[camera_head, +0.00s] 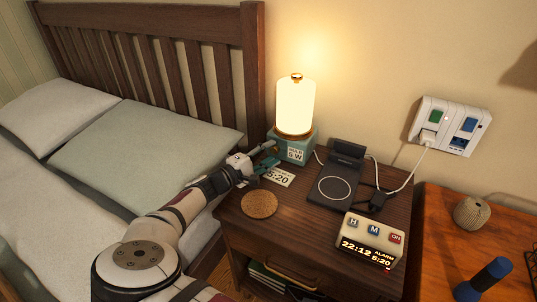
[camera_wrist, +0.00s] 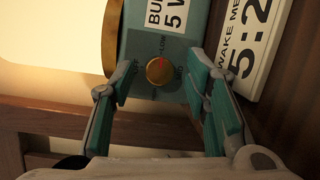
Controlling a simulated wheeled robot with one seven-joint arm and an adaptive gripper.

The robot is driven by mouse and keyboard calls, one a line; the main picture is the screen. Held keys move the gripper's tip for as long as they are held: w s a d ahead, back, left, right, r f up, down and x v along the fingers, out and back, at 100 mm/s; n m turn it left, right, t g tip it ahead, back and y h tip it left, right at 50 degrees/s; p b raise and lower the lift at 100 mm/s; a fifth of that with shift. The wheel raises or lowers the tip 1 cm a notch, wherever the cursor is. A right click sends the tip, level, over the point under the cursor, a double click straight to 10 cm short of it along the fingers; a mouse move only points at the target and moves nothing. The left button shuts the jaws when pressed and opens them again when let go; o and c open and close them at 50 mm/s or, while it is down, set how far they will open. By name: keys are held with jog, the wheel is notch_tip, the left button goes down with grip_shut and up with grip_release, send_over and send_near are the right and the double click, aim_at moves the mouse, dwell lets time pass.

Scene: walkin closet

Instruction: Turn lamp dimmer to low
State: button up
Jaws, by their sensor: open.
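The lit lamp (camera_head: 295,105) stands at the back of the nightstand, with a glowing cream shade on a teal base (camera_head: 291,148). In the wrist view the base (camera_wrist: 140,45) carries a round brass dimmer knob (camera_wrist: 158,71) with a small red mark at its upper edge. "LOW" is printed above the knob; the smaller words at its sides are hard to read. My gripper (camera_wrist: 160,80) is open, its teal-padded fingers on either side of the knob, with visible gaps. In the head view my gripper (camera_head: 264,165) is by the base's front left; the knob is hidden there.
A white card (camera_head: 278,177) lies before the lamp, with a cork coaster (camera_head: 259,204) nearer. A black charging pad (camera_head: 335,188) and alarm clock (camera_head: 371,240) stand to the right. The bed headboard (camera_head: 170,60) is close on the left. A cable (camera_head: 402,182) runs to the wall outlet.

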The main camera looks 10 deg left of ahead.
jog(key=v, duration=1.2)
jog(key=shift+f, duration=0.1)
jog(key=shift+w, duration=0.1)
